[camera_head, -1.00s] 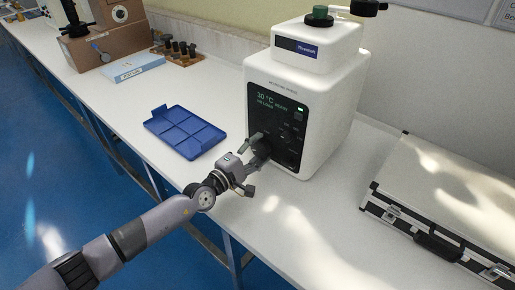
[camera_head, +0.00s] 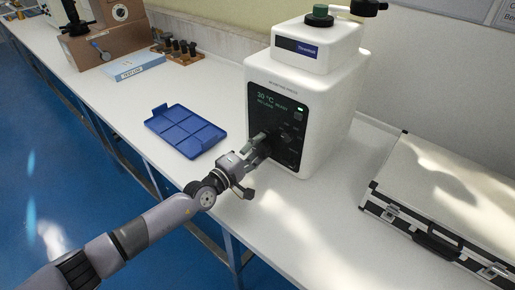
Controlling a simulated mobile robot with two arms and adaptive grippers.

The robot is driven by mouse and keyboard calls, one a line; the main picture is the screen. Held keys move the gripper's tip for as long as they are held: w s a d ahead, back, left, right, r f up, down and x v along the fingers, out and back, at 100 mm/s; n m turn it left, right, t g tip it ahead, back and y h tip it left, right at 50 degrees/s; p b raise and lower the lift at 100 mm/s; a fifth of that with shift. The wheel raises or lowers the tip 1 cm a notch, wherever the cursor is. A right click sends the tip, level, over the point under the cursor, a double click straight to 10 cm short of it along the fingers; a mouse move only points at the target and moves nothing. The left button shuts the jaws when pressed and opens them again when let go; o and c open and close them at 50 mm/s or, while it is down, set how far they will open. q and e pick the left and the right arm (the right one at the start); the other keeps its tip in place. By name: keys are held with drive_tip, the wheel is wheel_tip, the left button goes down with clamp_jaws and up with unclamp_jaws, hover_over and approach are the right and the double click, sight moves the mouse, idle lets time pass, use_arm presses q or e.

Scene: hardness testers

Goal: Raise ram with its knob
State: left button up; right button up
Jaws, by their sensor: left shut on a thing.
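A white mounting press (camera_head: 341,106) stands on the bench with a dark front panel (camera_head: 277,117) and a lit display. A green and black cap (camera_head: 319,15) sits on its top. My left gripper (camera_head: 265,143) is at the lower left of the front panel, with its fingers against the panel area. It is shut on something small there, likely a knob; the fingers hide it. The ram cannot be seen. My right gripper is not in view.
A blue compartment tray (camera_head: 186,131) lies on the bench left of the press. A silver case (camera_head: 450,205) lies to the right. A brown tester (camera_head: 106,40), a blue-white box (camera_head: 133,68) and a wooden rack (camera_head: 178,57) stand at the back left.

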use_arm(q)
drive_tip(key=o, duration=1.2)
drive_tip(key=shift+c, duration=0.2)
drive_tip(key=shift+s, duration=0.1)
drive_tip(key=shift+s+a+f, duration=0.1)
drive_tip(key=shift+s+a, duration=0.15)
drive_tip(key=v, duration=1)
drive_tip(key=shift+s+a, duration=0.4)
drive_tip(key=shift+s, duration=0.1)
